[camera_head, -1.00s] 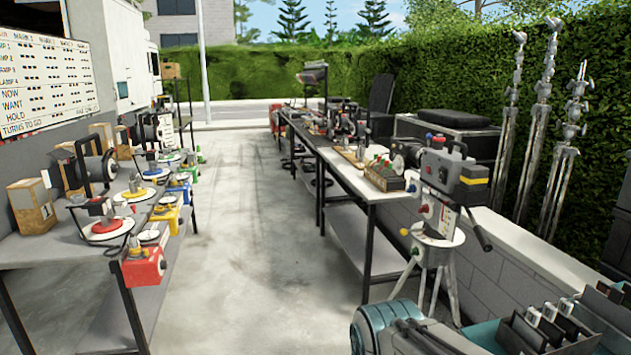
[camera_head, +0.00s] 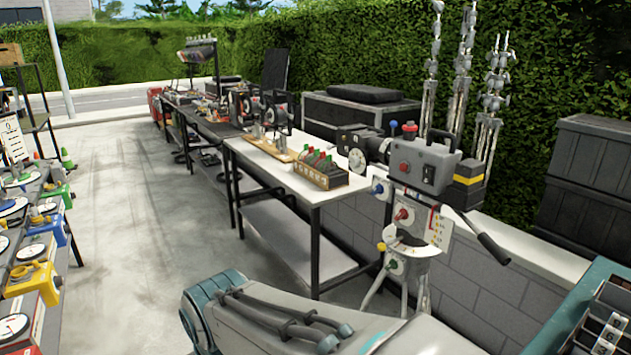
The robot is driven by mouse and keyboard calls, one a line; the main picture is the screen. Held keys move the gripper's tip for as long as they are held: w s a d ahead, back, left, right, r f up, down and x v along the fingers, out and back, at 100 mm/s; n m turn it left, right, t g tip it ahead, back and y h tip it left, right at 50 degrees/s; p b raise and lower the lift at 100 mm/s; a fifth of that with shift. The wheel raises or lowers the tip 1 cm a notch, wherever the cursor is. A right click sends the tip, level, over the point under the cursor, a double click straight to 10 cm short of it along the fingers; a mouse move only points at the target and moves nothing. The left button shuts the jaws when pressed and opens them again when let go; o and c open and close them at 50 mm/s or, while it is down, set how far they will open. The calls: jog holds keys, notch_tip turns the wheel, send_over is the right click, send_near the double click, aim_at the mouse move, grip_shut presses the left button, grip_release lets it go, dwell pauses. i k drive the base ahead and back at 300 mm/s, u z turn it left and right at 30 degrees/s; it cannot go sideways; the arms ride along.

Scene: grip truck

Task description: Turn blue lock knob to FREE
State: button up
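A film camera (camera_head: 425,165) stands on a tripod head at the right of the middle. A small white dial with a blue knob (camera_head: 378,188) sits at the left side of the head, below the lens. The knob's setting and any FREE mark are too small to read. My arm reaches across the bottom of the view, below and in front of the tripod. My gripper is not in view.
A black pan handle (camera_head: 488,238) sticks out to the right of the head. A long white-topped table (camera_head: 270,165) runs behind it to the left. A teal-edged case (camera_head: 585,290) is at the lower right. The left aisle floor (camera_head: 130,210) is clear.

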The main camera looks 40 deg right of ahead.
aim_at(379, 189)
jog(key=z, duration=0.7)
jog(key=i, duration=0.95)
jog(key=z, duration=0.8)
